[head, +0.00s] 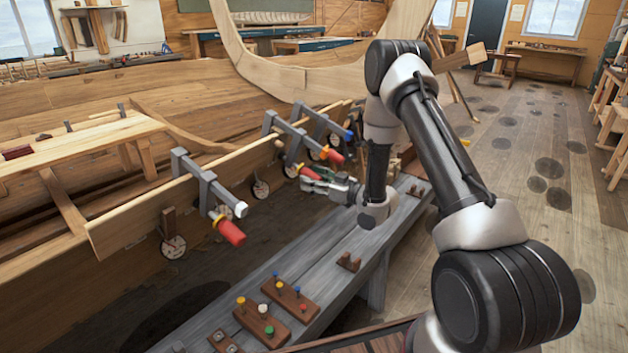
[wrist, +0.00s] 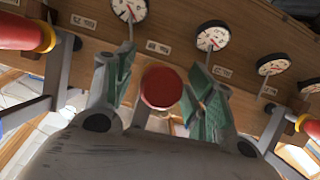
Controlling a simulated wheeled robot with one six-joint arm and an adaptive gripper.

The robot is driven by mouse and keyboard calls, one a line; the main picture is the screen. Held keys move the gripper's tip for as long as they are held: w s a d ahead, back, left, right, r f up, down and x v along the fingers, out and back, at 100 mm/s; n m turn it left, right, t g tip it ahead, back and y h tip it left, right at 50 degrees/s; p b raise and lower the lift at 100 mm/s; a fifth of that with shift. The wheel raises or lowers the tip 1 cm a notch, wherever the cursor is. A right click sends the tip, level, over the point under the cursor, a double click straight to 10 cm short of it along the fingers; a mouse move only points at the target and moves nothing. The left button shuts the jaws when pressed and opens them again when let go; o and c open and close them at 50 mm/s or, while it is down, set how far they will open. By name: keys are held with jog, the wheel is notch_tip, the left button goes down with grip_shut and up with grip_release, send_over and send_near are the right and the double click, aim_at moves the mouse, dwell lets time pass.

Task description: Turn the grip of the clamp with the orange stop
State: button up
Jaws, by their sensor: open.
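The middle clamp (head: 294,134) sits on the edge of the hull plank in the head view. A small orange stop (head: 315,147) shows at its bar end. Its red grip (head: 306,171) points outward, and in the wrist view the grip (wrist: 161,87) shows end-on as a red disc. My gripper (wrist: 158,95) is open, with its green-padded fingers on either side of the grip. Gaps show on both sides, so the pads look apart from it. The grip's collar and screw are hidden behind the red end.
A nearer clamp (head: 204,182) has a white stop and red grip; a farther one (head: 318,115) has a blue stop. Round dials (wrist: 212,36) line the plank behind. A grey bench (head: 335,255) with pegged blocks runs below. Open floor lies to the right.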

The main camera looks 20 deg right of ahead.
jog(key=c, duration=1)
jog(key=shift+c, duration=0.2)
jog(key=shift+m+g+y, duration=0.7)
jog(key=shift+m+y, duration=0.2)
jog(key=shift+m, duration=0.3)
jog(key=shift+m+g+y, duration=0.7)
jog(key=shift+m+y, duration=0.2)
jog(key=shift+m, duration=0.5)
jog(key=o, duration=1)
